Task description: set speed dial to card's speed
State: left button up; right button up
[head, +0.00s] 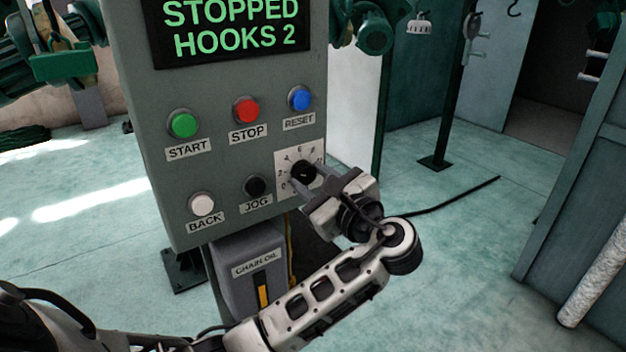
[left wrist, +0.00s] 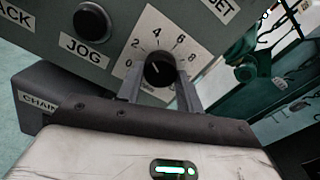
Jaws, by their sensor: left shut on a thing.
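The speed dial (head: 304,172) is a black knob on a white scale plate at the lower right of the grey control panel (head: 225,110). In the left wrist view the dial (left wrist: 158,69) shows close up, with 0, 2, 4, 6 and 8 readable around it. My left gripper (left wrist: 159,86) is shut on the dial, one finger on each side. The exact setting of its small light mark is too small to tell. The display (head: 234,27) reads STOPPED, HOOKS 2. No card is visible. My right gripper is not in view.
The panel carries a green START (head: 182,125), red STOP (head: 246,110), blue RESET (head: 301,99), white BACK (head: 202,204) and black JOG button (head: 255,187), the last close beside the dial. A chain oil box (head: 250,278) sits below.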

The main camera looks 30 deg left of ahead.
pick_arm(q)
jog(key=shift+n, duration=1.7)
jog(key=o, duration=1)
jog(key=shift+d, duration=0.2)
